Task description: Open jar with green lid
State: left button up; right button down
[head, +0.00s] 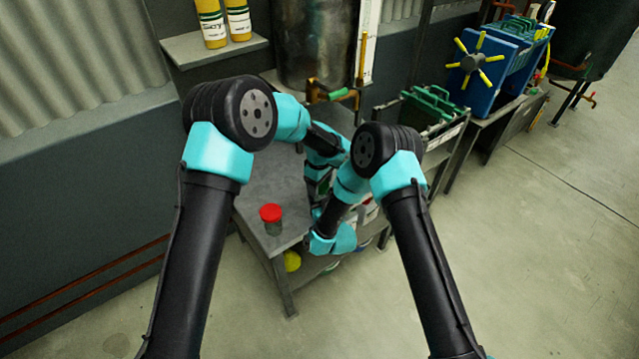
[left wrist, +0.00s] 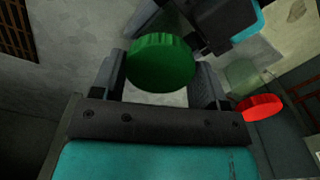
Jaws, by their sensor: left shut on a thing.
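The jar's green lid (left wrist: 160,62) shows in the left wrist view between the two fingers of my left gripper (left wrist: 158,80). The gripper is shut on the green-lidded jar; the lid hides most of the jar's body. In the head view, my left gripper (head: 322,170) is over the metal table, and the jar there is mostly hidden by my arms. A dark part of my right arm (left wrist: 222,22) is close beside the green lid in the left wrist view.
A jar with a red lid (head: 271,217) stands near the front left corner of the metal table (head: 258,190); it also shows in the left wrist view (left wrist: 262,107). A yellow-lidded item (head: 292,261) is on a lower shelf. A metal tank (head: 312,45) stands behind.

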pick_arm(q)
jog(key=n, duration=1.1)
jog(key=o, duration=1)
jog(key=shift+r, duration=2.3)
jog(key=shift+c, duration=0.4)
